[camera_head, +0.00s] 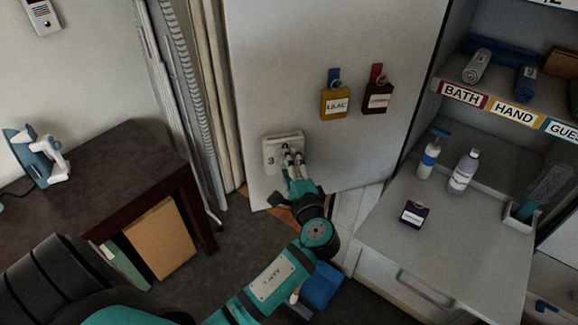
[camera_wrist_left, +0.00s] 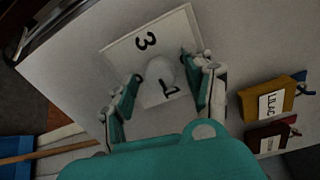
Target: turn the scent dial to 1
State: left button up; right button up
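The scent dial is a pale square plate (camera_head: 274,151) on the upright grey-white panel in the head view. The wrist view shows the plate (camera_wrist_left: 118,52) with black numerals 3 and 1 and a round white knob (camera_wrist_left: 160,72) between them. My left gripper (camera_head: 292,152) is in front of the plate. In the wrist view its two fingers (camera_wrist_left: 161,66) stand apart on either side of the knob, with gaps showing. I cannot make out a pointer on the knob, and any other numerals are hidden. My right gripper is not in view.
A yellow LILAC tag (camera_head: 335,103) and a dark red tag (camera_head: 377,97) hang on the panel, right of the dial. A counter (camera_head: 460,245) with bottles is at right. A dark table (camera_head: 100,175) with an iron (camera_head: 38,157) is at left.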

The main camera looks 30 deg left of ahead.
pick_arm(q)
jog(key=v, duration=1.2)
dwell(0.4)
